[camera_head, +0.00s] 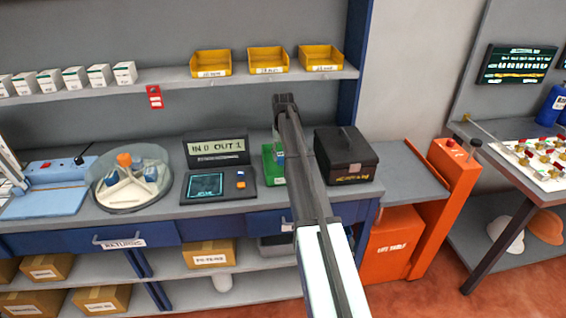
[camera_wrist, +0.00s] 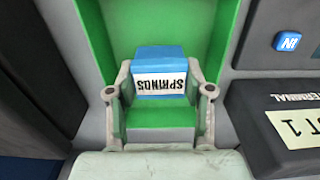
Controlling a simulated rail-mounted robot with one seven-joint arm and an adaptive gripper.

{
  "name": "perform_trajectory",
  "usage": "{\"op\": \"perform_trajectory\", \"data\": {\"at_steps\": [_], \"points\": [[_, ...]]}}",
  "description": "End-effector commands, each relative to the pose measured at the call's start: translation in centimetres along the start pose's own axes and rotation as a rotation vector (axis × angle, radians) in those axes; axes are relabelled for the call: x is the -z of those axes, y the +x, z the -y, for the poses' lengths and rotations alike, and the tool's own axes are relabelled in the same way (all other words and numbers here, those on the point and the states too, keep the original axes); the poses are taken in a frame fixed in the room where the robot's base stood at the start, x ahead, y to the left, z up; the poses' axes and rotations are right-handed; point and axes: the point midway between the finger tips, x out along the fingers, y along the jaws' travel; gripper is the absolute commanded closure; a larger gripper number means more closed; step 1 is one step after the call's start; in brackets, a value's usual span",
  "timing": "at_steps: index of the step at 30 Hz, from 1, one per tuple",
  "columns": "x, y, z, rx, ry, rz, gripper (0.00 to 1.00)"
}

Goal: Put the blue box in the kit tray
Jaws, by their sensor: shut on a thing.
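The blue box (camera_wrist: 160,62), with a white label reading SPRINGS, is between the two fingers of my gripper (camera_wrist: 158,91) in the wrist view. My gripper is shut on it. The green kit tray (camera_wrist: 88,30) lies below and around the box in that view, with green walls on both sides. Whether the box touches the tray floor I cannot tell. In the head view, the green tray (camera_head: 268,168) sits on the bench, partly hidden by my arm. My gripper there is mostly hidden and hangs over the tray.
A terminal (camera_head: 218,182) stands left of the tray and a black case (camera_head: 346,158) right of it. A round carousel (camera_head: 105,203) with blue and orange pieces is further left. The shelf (camera_head: 180,80) above holds yellow bins (camera_head: 268,61) and white boxes.

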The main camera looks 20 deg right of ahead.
Motion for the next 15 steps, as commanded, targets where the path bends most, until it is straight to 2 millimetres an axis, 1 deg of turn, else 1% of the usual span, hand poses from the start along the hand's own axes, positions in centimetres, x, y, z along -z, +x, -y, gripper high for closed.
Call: {"op": "perform_trajectory", "data": {"at_steps": [4, 10, 12, 15], "points": [[-0.1, 0.9, 0.0, 0.000, 0.000, 0.001, 0.93], [-0.1, 3.6, 0.0, 0.000, 0.000, 0.003, 0.93], [-0.1, 4.1, 0.0, 0.000, 0.000, 0.001, 0.93], [0.0, 4.3, 0.0, 0.000, 0.000, -0.001, 0.93]]}}
